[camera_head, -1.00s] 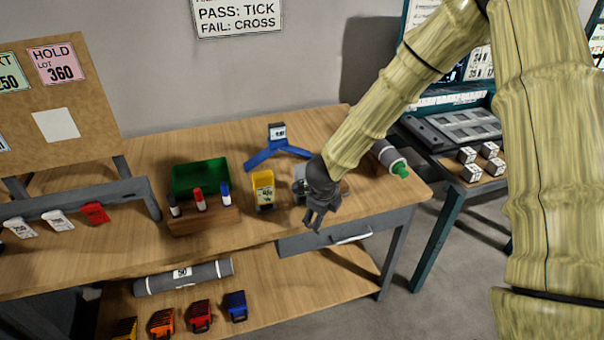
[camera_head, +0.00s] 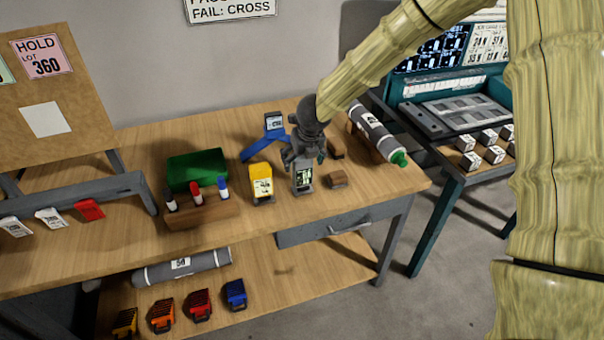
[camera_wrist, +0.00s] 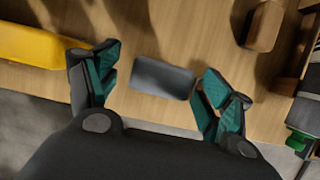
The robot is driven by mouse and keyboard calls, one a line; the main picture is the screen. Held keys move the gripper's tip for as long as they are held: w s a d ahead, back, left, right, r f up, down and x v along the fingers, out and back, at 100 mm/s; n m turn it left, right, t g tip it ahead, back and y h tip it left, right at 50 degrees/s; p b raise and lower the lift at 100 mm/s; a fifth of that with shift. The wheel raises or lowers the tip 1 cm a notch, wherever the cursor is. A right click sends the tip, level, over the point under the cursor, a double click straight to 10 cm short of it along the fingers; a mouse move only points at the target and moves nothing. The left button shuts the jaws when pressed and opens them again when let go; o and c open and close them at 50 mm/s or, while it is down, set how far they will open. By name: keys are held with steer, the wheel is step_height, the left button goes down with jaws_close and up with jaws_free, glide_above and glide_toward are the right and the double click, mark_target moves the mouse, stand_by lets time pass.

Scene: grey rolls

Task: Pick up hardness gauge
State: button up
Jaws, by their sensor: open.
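A grey handheld device with a lit screen (camera_head: 304,178), which I take for the hardness gauge, stands on the wooden bench. My gripper (camera_head: 301,162) is directly above it in the head view, fingers pointing down, and hides its upper part. In the wrist view a plain dark grey top (camera_wrist: 162,78), apparently this device, lies between my two open teal-padded fingers (camera_wrist: 157,76), with a gap visible on both sides. A yellow device (camera_head: 261,182) with a label stands just left of it, and its yellow body (camera_wrist: 30,45) shows at the left of the wrist view.
A blue stand with a small display (camera_head: 274,122) is behind. Brown blocks (camera_head: 337,179) and a grey roll with a green end (camera_head: 376,134) are to the right. A marker rack (camera_head: 203,211) and green tray (camera_head: 197,168) are left. The bench's front edge is close.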

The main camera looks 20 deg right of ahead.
mark_target(302, 174)
steer(key=shift+p+x, duration=0.5)
steer(key=shift+x, duration=2.1)
steer(key=shift+d, duration=0.1)
steer(key=shift+c, duration=0.4)
steer(key=c, duration=1)
